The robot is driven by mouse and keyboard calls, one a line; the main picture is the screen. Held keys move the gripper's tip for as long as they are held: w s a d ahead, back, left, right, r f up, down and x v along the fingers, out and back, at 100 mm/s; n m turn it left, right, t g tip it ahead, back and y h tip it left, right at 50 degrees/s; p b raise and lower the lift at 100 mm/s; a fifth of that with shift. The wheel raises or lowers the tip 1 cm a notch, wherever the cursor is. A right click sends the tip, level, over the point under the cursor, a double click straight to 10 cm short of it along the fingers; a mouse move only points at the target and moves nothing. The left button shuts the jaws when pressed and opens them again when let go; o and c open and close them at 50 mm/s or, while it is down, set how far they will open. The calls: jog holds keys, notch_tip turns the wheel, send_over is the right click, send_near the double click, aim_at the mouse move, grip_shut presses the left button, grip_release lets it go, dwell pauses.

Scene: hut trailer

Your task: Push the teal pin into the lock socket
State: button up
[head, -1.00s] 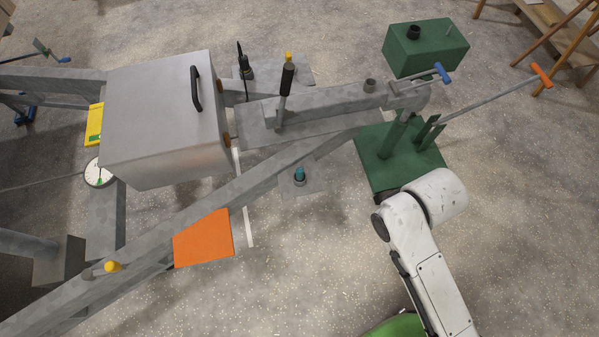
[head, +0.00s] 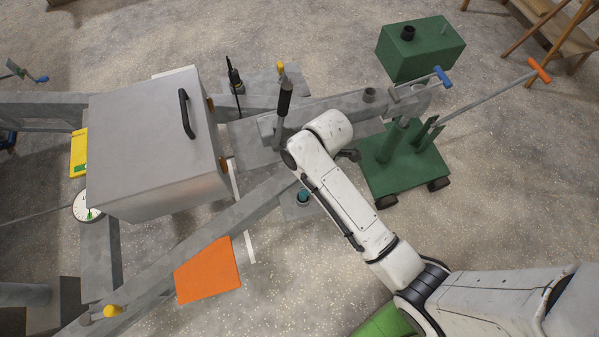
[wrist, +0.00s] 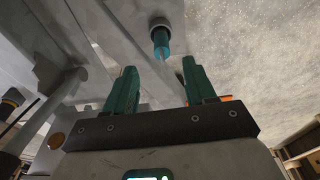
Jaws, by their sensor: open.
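The teal pin (head: 303,195) stands on a small grey plate at the side of the trailer's slanted beam, just beside my arm. In the wrist view the teal pin (wrist: 161,45) shows at the top centre, extending from a dark round collar (wrist: 159,23) that looks like the lock socket. How deep it sits cannot be told. My gripper (wrist: 159,66) is open, its two teal-green fingers spread and empty. The pin appears beyond the fingertips, in line with the gap between them.
A grey metal box (head: 150,130) with a black handle sits on the trailer frame. A black-gripped lever (head: 284,100) rises close to my arm. A green stand (head: 410,165) and green box (head: 420,48) are at the right. An orange panel (head: 207,270) lies lower left.

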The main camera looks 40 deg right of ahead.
aim_at(303, 191)
jog(key=f, duration=0.4)
jog(key=shift+w+a+f, duration=0.15)
jog(key=shift+a+f, duration=0.1)
jog(key=shift+a, duration=0.1)
jog(key=shift+a+f, duration=0.2)
jog(key=shift+f, duration=0.7)
jog(key=shift+a+f, duration=0.2)
jog(key=shift+f, duration=0.7)
jog(key=shift+a+f, duration=0.2)
jog(key=shift+f, duration=0.7)
jog(key=shift+c, duration=0.4)
grip_shut()
